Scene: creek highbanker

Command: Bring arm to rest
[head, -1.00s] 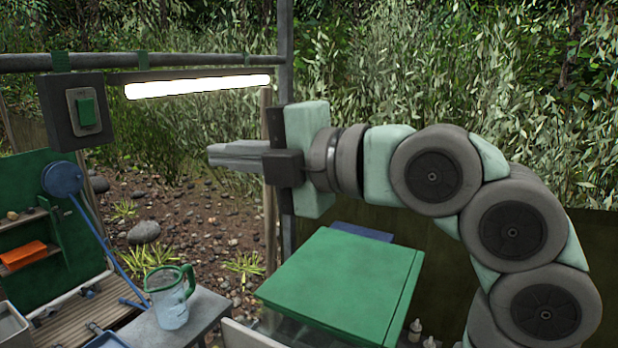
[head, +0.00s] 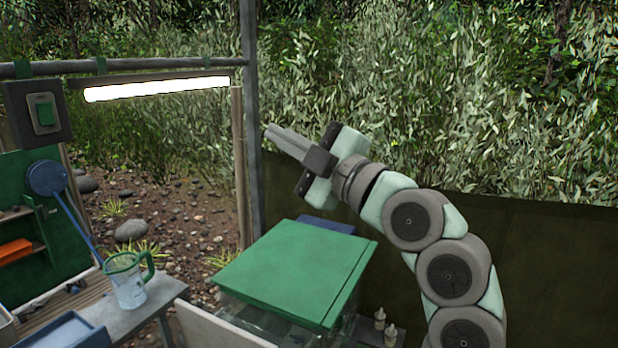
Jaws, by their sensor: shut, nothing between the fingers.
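My gripper (head: 269,132) is raised in the air above the green-lidded box (head: 295,268), pointing up and to the left. Its fingers lie together with nothing between them. It is apart from everything around it. My arm curves up from the lower right, on the right side of the box.
A clear jug with a green rim (head: 131,285) stands on a grey bench at the lower left. A lit tube lamp (head: 158,89), a switch box (head: 40,114) and a metal post (head: 250,120) are left of my gripper. Small bottles (head: 384,325) stand right of the box.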

